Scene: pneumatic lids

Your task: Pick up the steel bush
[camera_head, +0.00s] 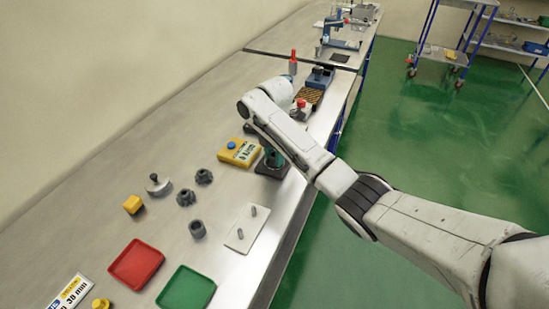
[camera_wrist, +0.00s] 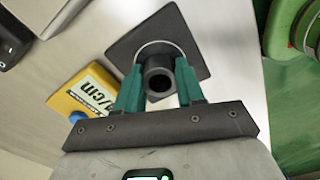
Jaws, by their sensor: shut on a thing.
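A dark grey hollow cylinder, which looks like the steel bush (camera_wrist: 160,72), is between the green fingers of my gripper (camera_wrist: 160,88) in the wrist view. The fingers are shut on its sides and its open bore faces the camera. Behind it is a dark square plate (camera_wrist: 188,38) with a thin bright ring around the bush. I cannot tell whether the bush touches the plate. In the head view my gripper (camera_head: 273,157) is low over the dark plate (camera_head: 266,171) near the bench's right edge, and the bush is hidden there.
A yellow gauge box (camera_head: 238,153) sits just left of my gripper. Another grey cylinder (camera_head: 197,229), dark knobbed parts (camera_head: 186,197), a white plate with two pins (camera_head: 240,236), a red tray (camera_head: 154,266) and a green tray (camera_head: 202,291) lie nearer on the bench.

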